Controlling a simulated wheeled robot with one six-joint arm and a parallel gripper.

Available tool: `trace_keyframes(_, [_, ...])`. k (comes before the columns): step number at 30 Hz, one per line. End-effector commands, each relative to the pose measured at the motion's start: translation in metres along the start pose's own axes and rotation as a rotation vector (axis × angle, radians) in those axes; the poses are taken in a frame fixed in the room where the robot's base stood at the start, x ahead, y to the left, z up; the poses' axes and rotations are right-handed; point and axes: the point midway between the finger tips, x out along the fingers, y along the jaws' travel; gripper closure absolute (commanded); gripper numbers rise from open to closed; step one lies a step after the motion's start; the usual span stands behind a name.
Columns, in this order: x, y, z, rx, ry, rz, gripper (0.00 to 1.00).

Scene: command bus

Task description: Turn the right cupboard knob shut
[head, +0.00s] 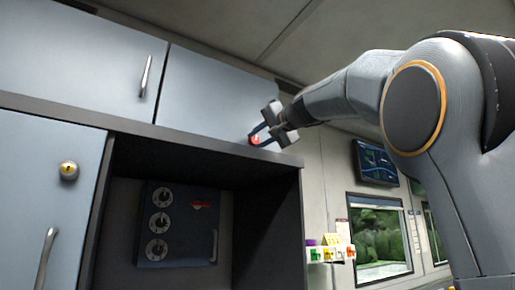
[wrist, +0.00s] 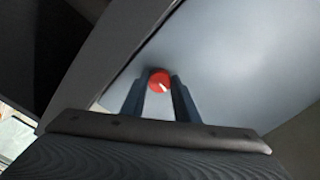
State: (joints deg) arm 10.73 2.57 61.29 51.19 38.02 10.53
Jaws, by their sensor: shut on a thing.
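The right cupboard knob is a small red knob (wrist: 159,80) with a white mark, on the pale blue-grey right cupboard door (head: 205,97). In the head view a bit of the red knob (head: 255,140) shows near the door's lower right corner, partly hidden by my gripper. My gripper (head: 258,133) reaches in from the right. In the wrist view its two dark fingers (wrist: 160,92) stand on either side of the knob and are shut on it. The white mark points down and to the right in the wrist view.
A dark ledge (head: 200,138) runs just below the upper doors. Under it is an open recess with a dark panel of dials (head: 178,225). A brass lock (head: 69,170) sits on the lower left door. A screen (head: 375,162) and a window (head: 380,235) are on the right wall.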

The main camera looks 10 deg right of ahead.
Motion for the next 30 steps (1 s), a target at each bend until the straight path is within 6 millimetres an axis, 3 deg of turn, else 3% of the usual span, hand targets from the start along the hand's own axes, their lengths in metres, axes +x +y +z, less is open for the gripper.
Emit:
trace_keyframes(12, [0.0009,0.0020,0.0008,-0.170,-0.002,0.002,0.95])
trace_keyframes(28, [0.0007,0.0015,0.0007,-0.189,-0.003,0.002,0.95])
trace_keyframes(29, [0.0008,0.0015,0.0007,-0.189,-0.003,0.002,0.67])
trace_keyframes(30, [0.0007,0.0014,0.0006,-0.189,-0.003,0.002,0.60])
